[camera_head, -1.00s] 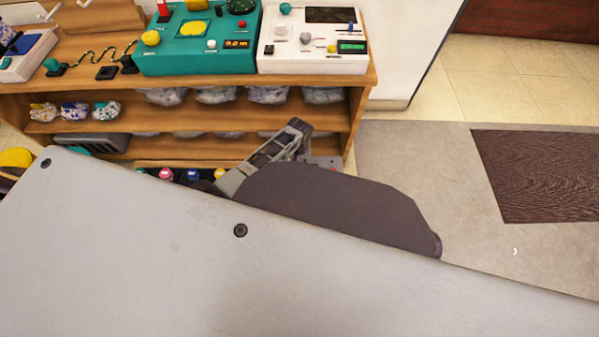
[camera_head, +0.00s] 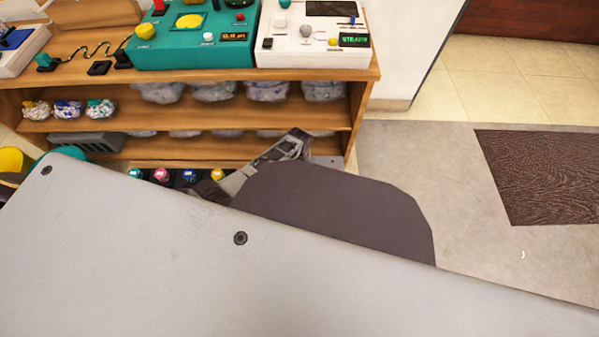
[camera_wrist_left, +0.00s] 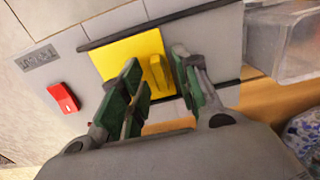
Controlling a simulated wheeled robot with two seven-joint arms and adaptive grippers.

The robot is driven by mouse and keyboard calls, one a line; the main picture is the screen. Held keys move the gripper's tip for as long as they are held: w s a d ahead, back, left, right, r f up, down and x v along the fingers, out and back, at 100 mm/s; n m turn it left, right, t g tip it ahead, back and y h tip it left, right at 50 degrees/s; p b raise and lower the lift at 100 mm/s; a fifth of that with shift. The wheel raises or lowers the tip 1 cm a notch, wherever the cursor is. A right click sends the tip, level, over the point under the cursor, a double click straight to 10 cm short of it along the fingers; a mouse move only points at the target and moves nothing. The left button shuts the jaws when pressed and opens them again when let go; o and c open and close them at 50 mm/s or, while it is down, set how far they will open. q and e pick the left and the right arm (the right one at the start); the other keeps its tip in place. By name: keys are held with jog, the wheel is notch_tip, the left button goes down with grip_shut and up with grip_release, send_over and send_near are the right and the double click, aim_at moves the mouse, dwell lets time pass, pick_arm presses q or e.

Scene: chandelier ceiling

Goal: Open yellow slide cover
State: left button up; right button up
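In the left wrist view the yellow slide cover (camera_wrist_left: 127,55) sits between two dark rails on a grey panel (camera_wrist_left: 62,72). It has a raised yellow handle (camera_wrist_left: 158,73). My left gripper (camera_wrist_left: 156,62) is open, with its green-padded fingers on either side of the handle. A gap shows between handle and right finger; contact on the left cannot be told. The left finger hides part of the cover. In the head view a gripper (camera_head: 281,150) shows by the lower shelf, mostly behind my own grey body parts. The cover cannot be made out there.
A red switch (camera_wrist_left: 62,97) is on the panel's left. A clear bin (camera_wrist_left: 286,42) and wooden shelf board are at the right. In the head view, the wooden shelf (camera_head: 215,77) carries a teal console (camera_head: 160,52) and a white console (camera_head: 300,58).

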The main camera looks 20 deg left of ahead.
pick_arm(q)
jog(key=shift+f, duration=0.25)
grip_shut()
dwell(0.4)
